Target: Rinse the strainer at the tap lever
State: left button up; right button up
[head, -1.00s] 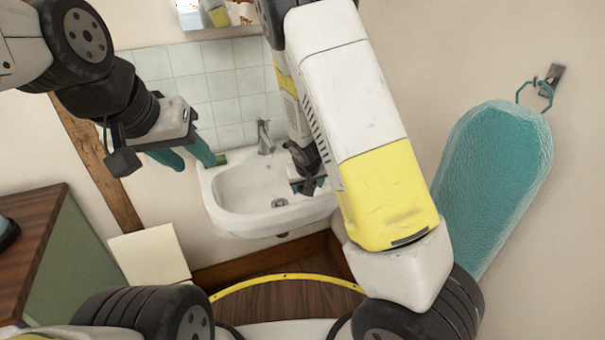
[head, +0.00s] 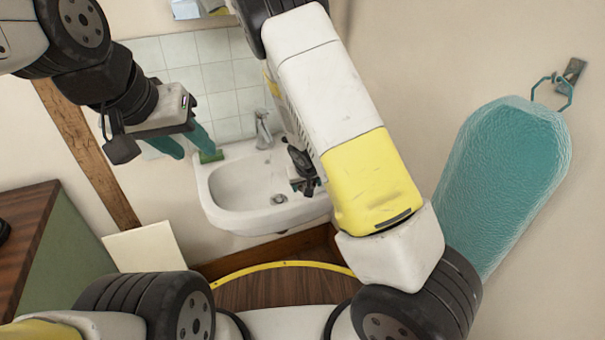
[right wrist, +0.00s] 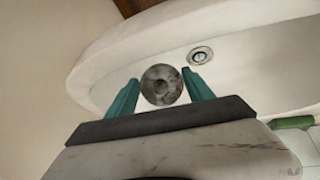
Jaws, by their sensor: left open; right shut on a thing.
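The strainer, a small round mottled-grey metal disc (right wrist: 162,85), sits between the teal fingers of my right gripper (right wrist: 160,88), which is shut on it. In the head view my right gripper (head: 304,186) is at the right side of the white basin (head: 228,214), partly hidden by my own arm. The chrome tap with its lever (head: 262,130) stands at the back of the basin, left of and behind that gripper. My left gripper (head: 184,142) is open and empty, left of the tap.
The basin's drain (head: 279,198) also shows in the right wrist view (right wrist: 200,55). A green sponge-like block (head: 210,155) lies on the basin's back left corner. A teal padded board (head: 507,170) hangs on the right wall. A wood-topped cabinet (head: 25,225) stands at left.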

jog(key=shift+f, duration=1.4)
jog(key=shift+w+a+f, duration=0.45)
jog(key=shift+w+a, duration=1)
jog(key=shift+w, duration=0.35)
jog(key=shift+w+a+f, duration=0.5)
jog(key=shift+w+a, duration=1)
jog(key=shift+w, duration=0.35)
jog(key=shift+w+a+f, duration=0.45)
jog(key=shift+w+a, duration=1)
jog(key=shift+w, duration=0.35)
jog(key=shift+d, duration=0.1)
jog(key=shift+d, duration=0.5)
jog(key=shift+a, duration=0.2)
jog(key=shift+a, duration=0.4)
jog(key=shift+d, duration=0.1)
jog(key=shift+d, duration=0.5)
